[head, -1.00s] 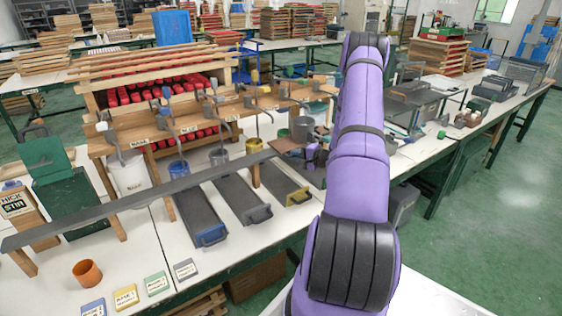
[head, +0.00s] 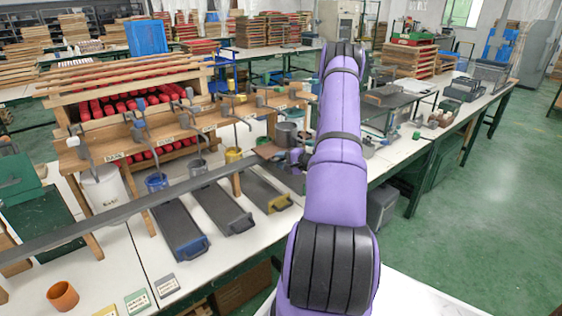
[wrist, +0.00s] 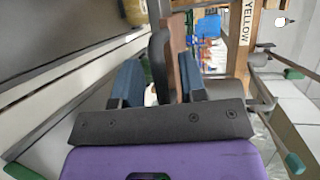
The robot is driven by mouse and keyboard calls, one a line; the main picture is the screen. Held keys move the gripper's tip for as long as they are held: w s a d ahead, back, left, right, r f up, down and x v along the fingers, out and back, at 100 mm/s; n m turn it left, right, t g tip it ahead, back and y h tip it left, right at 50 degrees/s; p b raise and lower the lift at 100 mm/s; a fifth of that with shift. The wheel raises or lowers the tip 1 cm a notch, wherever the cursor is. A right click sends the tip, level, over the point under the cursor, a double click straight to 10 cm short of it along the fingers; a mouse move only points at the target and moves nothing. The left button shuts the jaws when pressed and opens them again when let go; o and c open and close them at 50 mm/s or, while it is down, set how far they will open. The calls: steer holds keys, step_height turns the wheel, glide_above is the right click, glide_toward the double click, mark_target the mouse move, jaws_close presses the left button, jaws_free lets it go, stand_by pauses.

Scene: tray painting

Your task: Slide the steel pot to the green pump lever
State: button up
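The steel pot (head: 286,134) is a grey cylinder at the right end of the pump bench in the head view. It appears to stand on a brown board (head: 268,151). In the wrist view, a grey rounded body (wrist: 238,62) right of the brown board (wrist: 177,45) looks like the pot, partly cut off by my finger. My gripper (head: 298,157) is small beside the board, just below the pot. In the wrist view, its blue-grey fingers (wrist: 161,85) stand apart around a black curved bar and the board's edge, with a gap showing. A green lever handle (wrist: 294,162) shows at lower right.
Several pump levers line the bench, with white, blue, grey and yellow buckets (head: 233,156) below. A long grey rail (head: 120,212) runs along the front. Dark trays (head: 180,230) lie on the white table. A YELLOW label (wrist: 247,22) shows in the wrist view.

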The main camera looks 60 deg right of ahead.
steer(key=shift+s, duration=0.1)
steer(key=v, duration=1)
steer(key=shift+s, duration=0.3)
